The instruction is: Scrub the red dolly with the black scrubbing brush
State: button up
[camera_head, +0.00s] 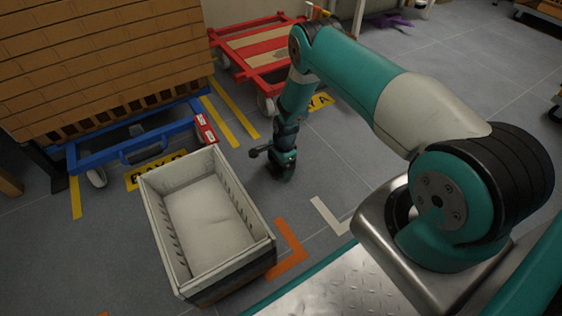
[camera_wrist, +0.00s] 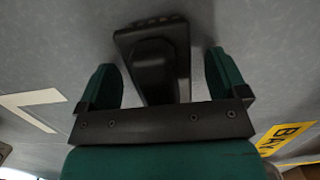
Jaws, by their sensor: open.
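The red dolly (camera_head: 227,47) stands at the back centre in the head view, with red rails, a wooden-coloured deck and pale wheels. The black scrubbing brush (camera_wrist: 152,40) lies close below my gripper (camera_wrist: 161,75) in the wrist view. Its narrower part lies between my two green fingers, with gaps on both sides. My gripper is open and holds nothing. In the head view my gripper (camera_head: 283,170) points down near the floor, right of the grey crate; a dark part of the brush (camera_head: 256,152) sticks out to its left. The rest of the brush is hidden there.
An open grey crate (camera_head: 261,238) stands on the floor at the front centre. A blue dolly (camera_head: 110,153) with stacked brown boxes (camera_head: 100,60) stands at the left. Yellow, orange and white markings lie on the floor. Grey floor is clear between my gripper and the red dolly.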

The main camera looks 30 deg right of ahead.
jog(key=shift+f, duration=0.1)
jog(key=c, duration=0.9)
jog(key=o, duration=0.5)
jog(key=shift+o, duration=0.2)
jog(key=shift+r+p, duration=0.7)
jog(key=shift+r, duration=0.15)
jog(key=c, duration=0.7)
